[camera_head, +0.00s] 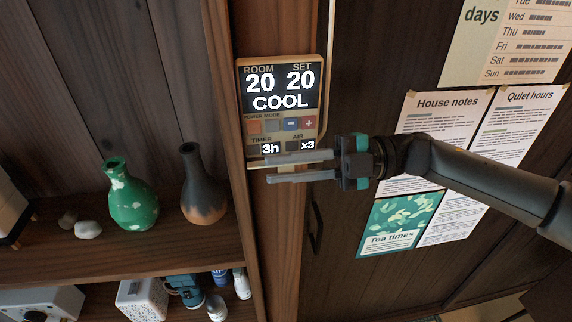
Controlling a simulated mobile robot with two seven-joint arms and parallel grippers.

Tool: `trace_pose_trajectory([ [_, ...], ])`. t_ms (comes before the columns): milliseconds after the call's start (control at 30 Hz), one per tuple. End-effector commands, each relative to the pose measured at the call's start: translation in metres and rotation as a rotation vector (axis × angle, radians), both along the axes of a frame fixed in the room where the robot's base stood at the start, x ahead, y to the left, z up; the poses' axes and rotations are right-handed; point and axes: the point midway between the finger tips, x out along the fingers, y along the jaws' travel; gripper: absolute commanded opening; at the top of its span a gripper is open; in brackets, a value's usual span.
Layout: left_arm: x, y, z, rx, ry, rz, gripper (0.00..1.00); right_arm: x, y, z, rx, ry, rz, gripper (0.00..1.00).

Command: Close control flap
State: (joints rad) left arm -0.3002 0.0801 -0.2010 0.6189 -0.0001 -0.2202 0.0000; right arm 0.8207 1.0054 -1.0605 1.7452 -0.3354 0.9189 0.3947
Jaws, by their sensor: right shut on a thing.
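The control panel (279,90) is mounted on a wooden post, with a lit display reading ROOM 20, SET 20, COOL. Its buttons are uncovered below the display, with timer 3h and air x3. The pale flap (255,165) shows as a thin edge at the panel's bottom, so it seems to stand open. My right gripper (268,170) reaches in from the right, its two grey fingers above and below that edge, shut on the flap. The fingers hide most of the flap. My left gripper is not in view.
A shelf at left holds a green vase (131,196), a dark vase (203,187) and pebbles. A lower shelf has a white box (143,299) and bottles. Paper notices, including House notes (441,112), hang on the dark wall behind my right arm.

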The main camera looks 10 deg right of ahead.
Motion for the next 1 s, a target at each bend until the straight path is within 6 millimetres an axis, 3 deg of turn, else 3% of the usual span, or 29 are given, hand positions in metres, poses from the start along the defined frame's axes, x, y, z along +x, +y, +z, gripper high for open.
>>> trace_pose_trajectory([
  [500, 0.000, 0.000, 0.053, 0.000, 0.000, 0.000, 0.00, 0.007, 0.000, 0.014, -0.001, 0.305, -0.003, 0.00],
  [1000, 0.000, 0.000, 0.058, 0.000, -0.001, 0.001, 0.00, 0.008, 0.000, 0.012, 0.000, 0.370, -0.002, 0.00],
])
